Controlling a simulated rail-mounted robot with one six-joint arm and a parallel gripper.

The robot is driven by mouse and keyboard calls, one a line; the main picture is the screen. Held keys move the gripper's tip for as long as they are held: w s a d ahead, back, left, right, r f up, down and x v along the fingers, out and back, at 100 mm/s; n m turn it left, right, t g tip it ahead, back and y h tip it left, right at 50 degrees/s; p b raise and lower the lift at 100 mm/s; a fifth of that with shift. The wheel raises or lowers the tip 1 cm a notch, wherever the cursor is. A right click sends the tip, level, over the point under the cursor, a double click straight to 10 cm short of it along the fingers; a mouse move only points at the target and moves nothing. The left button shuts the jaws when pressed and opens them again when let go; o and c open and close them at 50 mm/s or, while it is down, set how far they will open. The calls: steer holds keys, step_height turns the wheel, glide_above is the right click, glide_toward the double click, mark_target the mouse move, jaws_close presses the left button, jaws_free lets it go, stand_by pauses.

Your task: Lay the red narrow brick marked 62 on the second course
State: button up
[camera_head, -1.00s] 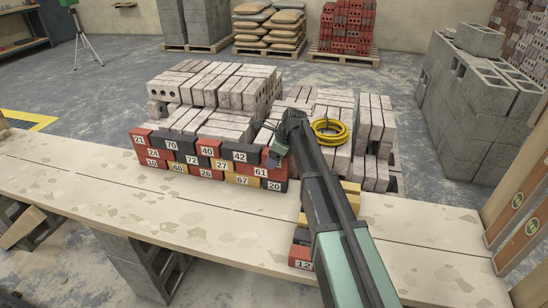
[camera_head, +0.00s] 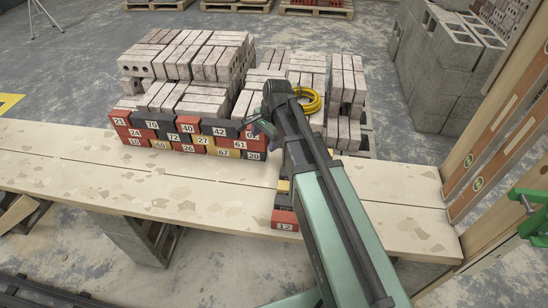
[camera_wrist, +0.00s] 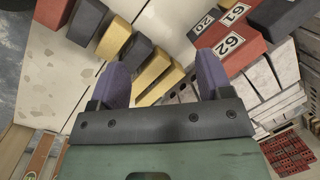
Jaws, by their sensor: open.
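The red narrow brick marked 62 (camera_head: 252,134) is at the right end of the top row of the numbered brick stack. It also shows at the upper right in the wrist view (camera_wrist: 228,49), with labels 61 and 20 beyond it. My gripper (camera_wrist: 161,76) is open and empty; its right finger overlaps the view of brick 62, which is not between the fingers. In the head view my gripper (camera_head: 260,125) is just above the right end of the stack, partly hidden by my arm. A group of red, dark and yellow bricks (camera_wrist: 133,55) lies on the bench, mostly hidden by my arm in the head view.
Pale brick piles (camera_head: 190,60) with a yellow coil (camera_head: 309,100) stand behind. Wooden posts (camera_head: 500,130) rise at the right.

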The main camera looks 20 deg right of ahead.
steer(key=s+n+h, duration=0.2)
steer(key=s+n, duration=1.1)
steer(key=s, duration=0.3)
steer(key=shift+g, duration=0.4)
steer(key=r+p, duration=0.2)
steer(key=a+r+p, duration=0.1)
steer(key=r+p, duration=0.1)
steer(key=shift+r+p, duration=0.15)
steer(key=shift+p, duration=0.15)
